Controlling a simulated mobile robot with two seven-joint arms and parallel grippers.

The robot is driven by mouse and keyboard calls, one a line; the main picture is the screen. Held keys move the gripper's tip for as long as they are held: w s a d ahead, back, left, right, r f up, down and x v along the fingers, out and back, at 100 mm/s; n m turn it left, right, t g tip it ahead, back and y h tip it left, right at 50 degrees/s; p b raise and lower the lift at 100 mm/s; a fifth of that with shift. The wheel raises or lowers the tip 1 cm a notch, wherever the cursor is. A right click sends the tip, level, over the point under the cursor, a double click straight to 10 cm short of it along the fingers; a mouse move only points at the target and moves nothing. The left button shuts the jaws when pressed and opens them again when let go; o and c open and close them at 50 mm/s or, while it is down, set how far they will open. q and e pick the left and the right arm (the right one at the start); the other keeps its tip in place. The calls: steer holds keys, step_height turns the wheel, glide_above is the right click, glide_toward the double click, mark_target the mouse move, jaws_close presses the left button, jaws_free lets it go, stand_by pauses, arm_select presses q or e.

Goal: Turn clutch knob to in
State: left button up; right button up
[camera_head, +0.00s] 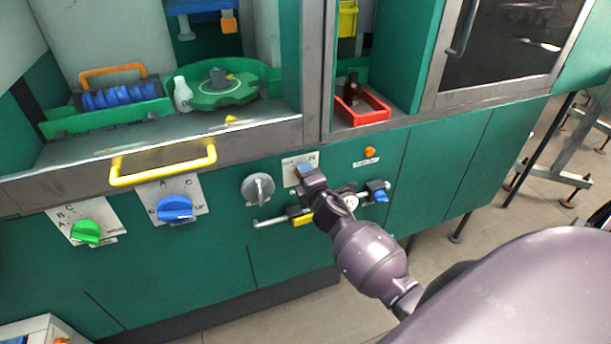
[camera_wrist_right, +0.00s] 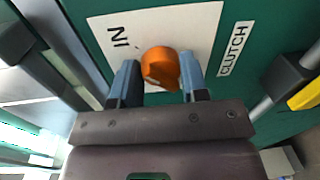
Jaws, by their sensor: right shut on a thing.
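The orange clutch knob (camera_wrist_right: 160,68) sits on a white plate (camera_wrist_right: 190,25) on the green panel in the right wrist view. "IN" is printed on the plate to the left, and a "CLUTCH" label (camera_wrist_right: 236,48) is to the right. My right gripper (camera_wrist_right: 158,82) is shut on the knob, one blue-grey fingertip on each side. In the head view my right gripper (camera_head: 304,170) reaches the same plate (camera_head: 289,163) and hides the knob. The knob's exact pointing direction is hard to tell. My left gripper is not in view.
A grey dial (camera_head: 258,188) is just left of my gripper. A yellow valve handle (camera_head: 302,219) and a blue one (camera_head: 381,196) are close below and right. An orange button (camera_head: 370,152) is to the right. A yellow bar handle (camera_head: 163,167) sticks out at left.

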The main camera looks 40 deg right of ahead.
steer(key=o, duration=0.9)
steer(key=v, duration=1)
steer(key=shift+s+a+p, duration=0.15)
steer(key=shift+s+p, duration=0.15)
steer(key=shift+s, duration=0.1)
